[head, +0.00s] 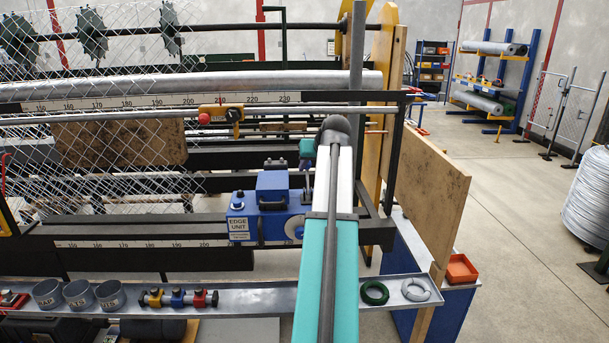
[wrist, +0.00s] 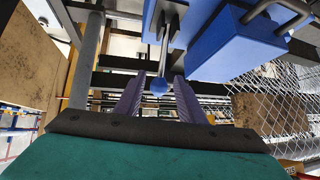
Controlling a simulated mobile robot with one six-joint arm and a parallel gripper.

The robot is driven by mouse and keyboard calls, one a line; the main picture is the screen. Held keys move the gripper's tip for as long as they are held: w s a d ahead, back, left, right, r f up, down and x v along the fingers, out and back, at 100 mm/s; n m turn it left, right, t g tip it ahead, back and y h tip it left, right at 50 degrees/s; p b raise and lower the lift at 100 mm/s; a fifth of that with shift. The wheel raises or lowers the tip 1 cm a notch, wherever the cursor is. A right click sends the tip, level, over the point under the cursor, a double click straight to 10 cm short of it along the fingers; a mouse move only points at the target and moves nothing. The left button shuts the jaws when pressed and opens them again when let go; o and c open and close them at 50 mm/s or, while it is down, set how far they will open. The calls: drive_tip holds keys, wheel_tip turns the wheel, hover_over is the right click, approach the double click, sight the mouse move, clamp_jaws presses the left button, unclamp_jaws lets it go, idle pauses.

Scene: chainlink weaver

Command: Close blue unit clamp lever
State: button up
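The blue edge unit (head: 272,222), with a white "EDGE UNIT" label, sits on the machine's rail left of my arm in the head view. Its blue body (wrist: 232,50) fills the upper right of the wrist view. The clamp lever, a thin metal rod with a blue ball knob (wrist: 158,87), extends from a blue bracket at the top of the wrist view. My gripper (wrist: 158,78) is open, its two ribbed fingers apart on either side of the knob, with gaps visible. Whether the knob lies fully at finger depth is hard to tell. My arm hides part of the unit in the head view.
A scale rail (head: 150,243) runs left of the unit. A yellow block with a red knob (head: 221,114) is on the upper rail. A metal tray (head: 245,297) with cups and small clamps lies in front. Wire mesh (wrist: 270,105) is close by in the wrist view.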

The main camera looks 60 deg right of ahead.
drive_tip(key=shift+p+x, duration=1.4)
drive_tip(key=shift+x, duration=3.05)
clamp_jaws()
drive_tip(key=shift+w+a, duration=0.1)
drive_tip(key=shift+a, duration=0.05)
drive_tip(key=shift+w+r, duration=0.1)
